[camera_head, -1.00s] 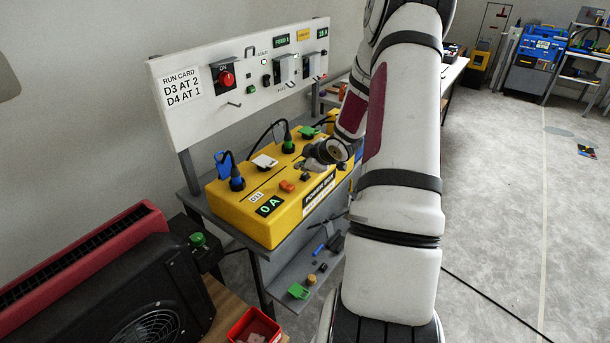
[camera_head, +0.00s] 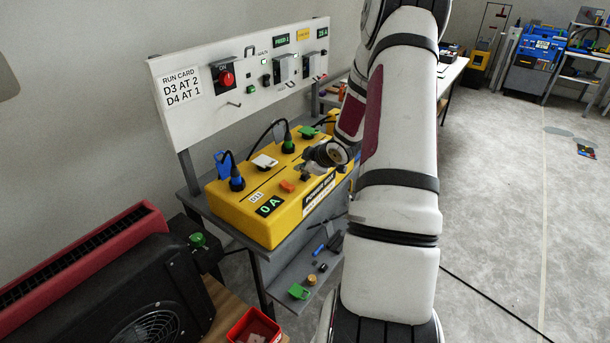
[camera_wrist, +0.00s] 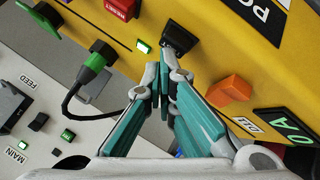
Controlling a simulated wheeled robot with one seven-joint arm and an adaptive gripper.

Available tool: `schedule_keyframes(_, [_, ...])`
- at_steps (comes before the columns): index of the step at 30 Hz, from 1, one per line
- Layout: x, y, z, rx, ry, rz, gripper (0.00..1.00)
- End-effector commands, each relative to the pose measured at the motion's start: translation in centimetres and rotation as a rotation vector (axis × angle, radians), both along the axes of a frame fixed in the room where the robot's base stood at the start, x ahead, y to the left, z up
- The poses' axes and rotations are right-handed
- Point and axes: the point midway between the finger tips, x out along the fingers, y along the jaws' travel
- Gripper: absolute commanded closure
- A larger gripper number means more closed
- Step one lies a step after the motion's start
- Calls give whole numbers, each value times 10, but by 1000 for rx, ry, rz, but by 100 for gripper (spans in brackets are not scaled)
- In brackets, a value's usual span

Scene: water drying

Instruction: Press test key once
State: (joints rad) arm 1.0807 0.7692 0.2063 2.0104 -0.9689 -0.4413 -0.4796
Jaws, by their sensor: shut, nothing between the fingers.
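The yellow power box (camera_head: 240,215) stands on a grey bench, with a green "0 A" display (camera_head: 269,205) at its near end. In the wrist view a black key (camera_wrist: 180,40) sits on the yellow face (camera_wrist: 215,50), beside a lit green lamp (camera_wrist: 143,46) and a red RESET button (camera_wrist: 122,8). No "test" label is readable. My gripper (camera_wrist: 164,62) is shut and empty, its tips at the black key's near edge. Whether they touch it I cannot tell. In the head view my gripper (camera_head: 303,176) is small over the box.
An orange switch (camera_wrist: 230,90) is right of my fingers. A green plug (camera_wrist: 95,72) with a black cable is on the left. A white panel (camera_head: 200,115) with a red knob (camera_head: 226,78) and a run card stands behind the box. Loose parts lie on the lower shelf (camera_head: 285,280).

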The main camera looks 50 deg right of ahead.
Motion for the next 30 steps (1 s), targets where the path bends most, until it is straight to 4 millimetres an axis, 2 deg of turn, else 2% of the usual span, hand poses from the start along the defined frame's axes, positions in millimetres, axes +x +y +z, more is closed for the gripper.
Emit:
schedule_keyframes(17, [-1,0,-3,1,1,-1,100])
schedule_keyframes(30, [-1,0,13,0,1,0,100])
